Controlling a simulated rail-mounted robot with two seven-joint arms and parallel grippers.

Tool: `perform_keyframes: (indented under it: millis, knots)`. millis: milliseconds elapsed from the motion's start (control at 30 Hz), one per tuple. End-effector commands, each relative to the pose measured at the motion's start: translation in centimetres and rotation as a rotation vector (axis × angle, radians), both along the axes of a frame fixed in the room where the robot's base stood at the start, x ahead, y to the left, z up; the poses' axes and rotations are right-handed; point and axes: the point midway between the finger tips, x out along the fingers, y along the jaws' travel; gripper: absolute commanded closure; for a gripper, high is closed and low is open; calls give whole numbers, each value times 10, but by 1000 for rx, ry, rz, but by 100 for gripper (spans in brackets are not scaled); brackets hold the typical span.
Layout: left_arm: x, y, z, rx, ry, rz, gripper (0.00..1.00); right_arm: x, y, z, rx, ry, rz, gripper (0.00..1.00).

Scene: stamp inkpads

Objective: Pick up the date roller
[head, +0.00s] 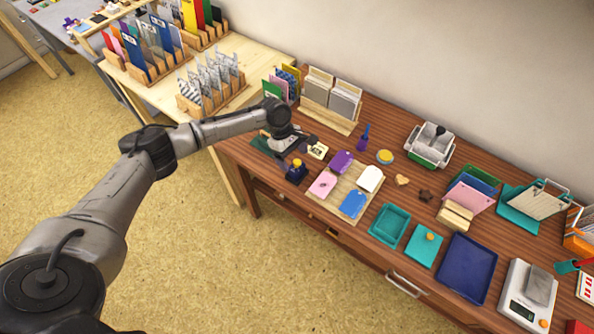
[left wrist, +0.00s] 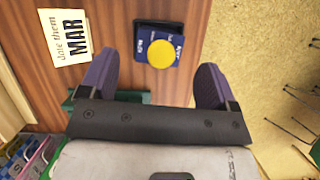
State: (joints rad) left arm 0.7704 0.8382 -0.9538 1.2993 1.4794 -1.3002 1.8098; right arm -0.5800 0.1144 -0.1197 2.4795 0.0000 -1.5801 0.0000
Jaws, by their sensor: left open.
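A navy block with a yellow round top (head: 297,170), which I take to be the date roller, stands near the front left edge of the wooden desk. In the left wrist view the navy block (left wrist: 158,47) shows from above, its yellow top in line with the gap between my fingers. My left gripper (head: 298,150) is open and empty, just behind and above the block; its purple fingertips show in the left wrist view (left wrist: 157,76). No contact is visible. My right gripper is not in view.
A cream note reading "MAR" (left wrist: 65,37) lies beside the block. A wooden board (head: 337,197) with coloured pads is close to its right. A purple stamp with a blue handle (head: 362,139) stands further back. A wooden card rack (head: 330,103) stands behind.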

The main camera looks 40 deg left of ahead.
Motion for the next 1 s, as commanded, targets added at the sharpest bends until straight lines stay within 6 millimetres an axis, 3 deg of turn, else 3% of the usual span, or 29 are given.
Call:
perform_keyframes:
  millis: [500,733,1000]
  knots:
    - [0,-17,-47,-1,1,-1,17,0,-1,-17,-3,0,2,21]
    - [0,-18,-48,0,0,-1,17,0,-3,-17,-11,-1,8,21]
    - [0,-18,-48,0,0,-1,41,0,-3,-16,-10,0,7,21]
